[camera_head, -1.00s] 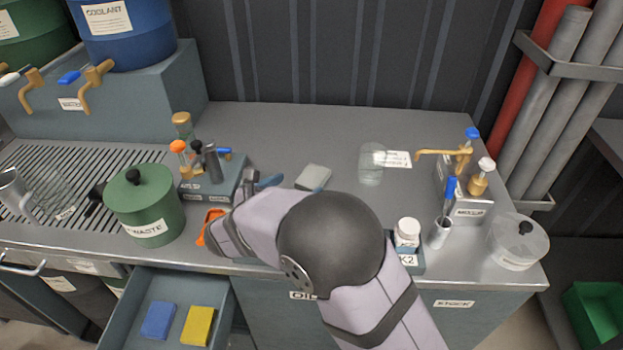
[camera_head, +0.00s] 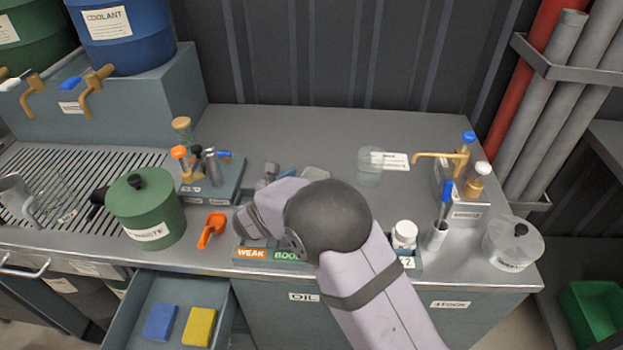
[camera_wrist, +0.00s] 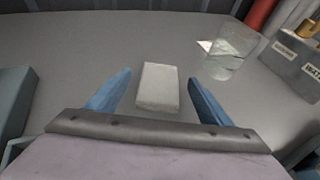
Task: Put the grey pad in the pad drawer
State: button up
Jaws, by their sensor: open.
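The grey pad (camera_wrist: 158,86) lies flat on the bench top. In the wrist view it sits between and just beyond the two blue fingers of my gripper (camera_wrist: 156,92), which are open and empty. In the head view the pad (camera_head: 315,174) shows only in part behind my arm. My gripper (camera_head: 280,175) is mostly hidden there. The pad drawer (camera_head: 150,290) stands open at the lower left, below the bench edge. It holds a blue pad (camera_head: 160,322) and a yellow pad (camera_head: 199,326).
A clear beaker (camera_head: 370,165) stands right of the pad. A tray with WEAK and GOOD labels (camera_head: 262,254) lies at the front edge under my arm. An orange scoop (camera_head: 211,230) and green waste pot (camera_head: 146,212) are left. The back of the bench is clear.

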jog(key=shift+x, duration=0.8)
jog(key=c, duration=1.2)
notch_tip(320, 180, up, 18)
jog(key=p, duration=0.8)
jog(key=shift+r, duration=0.15)
